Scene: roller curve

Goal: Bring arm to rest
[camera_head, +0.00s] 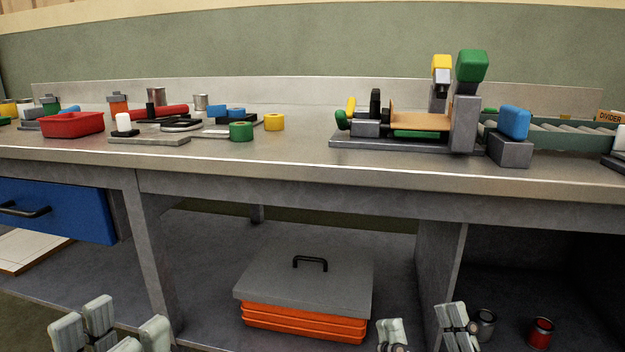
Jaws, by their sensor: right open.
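My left gripper (112,328) is at the bottom left edge of the head view, in front of the workbench and below its top. Its pale grey fingers stand apart with nothing seen between them, so it looks open. My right gripper (422,332) is at the bottom edge, right of centre, in front of the bench's lower shelf. Its fingers are spread and empty. Both grippers are cut off by the lower frame edge, and most of both arms is out of view.
The metal workbench (290,161) spans the view. On it are a red tray (72,125), small tools, and a fixture (465,122) beside a roller conveyor (567,137). Below are a blue drawer (75,214), a lidded orange crate (300,322) and two cans, one red (541,333).

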